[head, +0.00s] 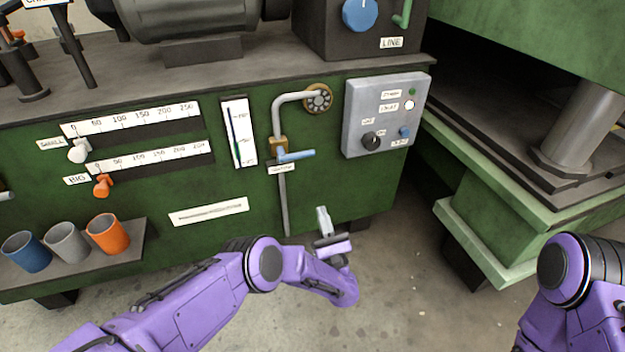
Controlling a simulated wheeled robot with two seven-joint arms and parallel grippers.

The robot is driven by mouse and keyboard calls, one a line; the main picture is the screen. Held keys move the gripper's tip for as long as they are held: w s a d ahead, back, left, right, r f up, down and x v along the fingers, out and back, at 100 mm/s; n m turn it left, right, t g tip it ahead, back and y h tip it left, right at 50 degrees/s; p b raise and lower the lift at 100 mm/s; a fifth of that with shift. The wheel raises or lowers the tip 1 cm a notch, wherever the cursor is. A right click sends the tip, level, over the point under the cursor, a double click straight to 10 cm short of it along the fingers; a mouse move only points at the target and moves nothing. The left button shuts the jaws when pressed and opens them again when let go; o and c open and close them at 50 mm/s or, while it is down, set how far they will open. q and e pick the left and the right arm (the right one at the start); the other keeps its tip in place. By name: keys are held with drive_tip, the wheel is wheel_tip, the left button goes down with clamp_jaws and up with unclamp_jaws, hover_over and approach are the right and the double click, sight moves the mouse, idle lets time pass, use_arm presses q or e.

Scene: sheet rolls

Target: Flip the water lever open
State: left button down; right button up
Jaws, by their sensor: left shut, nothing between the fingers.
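The water lever (296,156) is a short blue handle on a brass valve (279,146). It points to the right, close to horizontal, across a grey pipe on the green machine front. A small label sits just below it. My left gripper (323,218) is shut and empty, pointing up, below and a little right of the lever, apart from it. My right arm shows at the lower right, but its gripper is outside the view.
A grey control box (387,114) with knobs and buttons is right of the lever. A gauge (239,132) is to its left. Blue, grey and orange cups (107,234) stand on a shelf (125,252) at lower left. A green machine base (500,230) stands at right.

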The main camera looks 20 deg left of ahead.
use_arm(q)
drive_tip(key=s+r+b+x, duration=0.1)
drive_tip(key=r+b+x, duration=0.1)
drive_tip(key=b+x, duration=0.5)
drive_tip(key=x, duration=0.5)
drive_tip(key=shift+d+r, duration=0.2)
drive_tip(key=shift+r, duration=0.25)
drive_tip(key=shift+w, duration=0.1)
